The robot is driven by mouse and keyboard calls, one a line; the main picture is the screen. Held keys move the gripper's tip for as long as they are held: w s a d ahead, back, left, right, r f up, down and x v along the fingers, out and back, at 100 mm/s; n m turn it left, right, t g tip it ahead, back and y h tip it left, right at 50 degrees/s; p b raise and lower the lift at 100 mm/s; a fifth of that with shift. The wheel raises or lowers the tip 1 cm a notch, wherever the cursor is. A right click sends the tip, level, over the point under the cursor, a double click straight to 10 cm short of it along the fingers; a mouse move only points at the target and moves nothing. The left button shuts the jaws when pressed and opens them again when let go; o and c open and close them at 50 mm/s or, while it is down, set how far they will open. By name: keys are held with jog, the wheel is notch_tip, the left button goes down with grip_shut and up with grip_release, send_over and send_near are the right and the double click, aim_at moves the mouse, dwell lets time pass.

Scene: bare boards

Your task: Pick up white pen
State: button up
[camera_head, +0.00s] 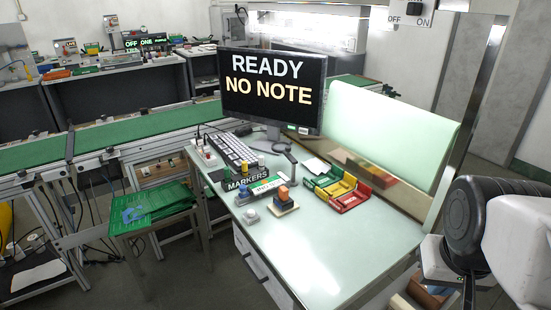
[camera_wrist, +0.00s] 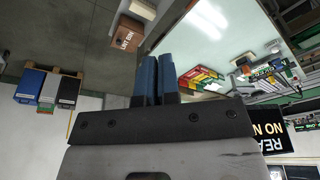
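I cannot make out a white pen in either view. A dark holder labelled MARKERS (camera_head: 240,184) stands on the pale desk (camera_head: 325,245), with small coloured items around its top; any pen there is too small to tell. My gripper shows in the wrist view as two blue fingers (camera_wrist: 158,72), side by side and touching or nearly so, with nothing visible between them. The wrist view is turned upside down. In the head view my arm is at the far right, away from the holder, and the fingertips are not visible.
A keyboard (camera_head: 234,152) and a monitor (camera_head: 272,90) stand at the desk's back. Green, yellow and red trays (camera_head: 337,187) lie right of the holder. The desk's front right is clear. A brown box (camera_wrist: 126,35) shows in the wrist view.

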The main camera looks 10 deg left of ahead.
jog(key=o, duration=0.9)
jog(key=w+a+r+m, duration=0.3)
jog(key=w, duration=0.7)
jog(key=w+a+r+m, duration=0.2)
jog(key=w+a+r, duration=0.15)
jog(key=w, duration=0.65)
jog(key=m+g, duration=0.3)
jog(key=m, duration=1.1)
send_over(261, 156)
jog(key=f, duration=2.2)
jog(key=shift+s+d+f, duration=0.15)
jog(key=shift+d+f, duration=0.1)
jog(key=shift+f, duration=0.05)
jog(key=shift+a+f+m, duration=0.25)
jog(key=shift+m, duration=0.05)
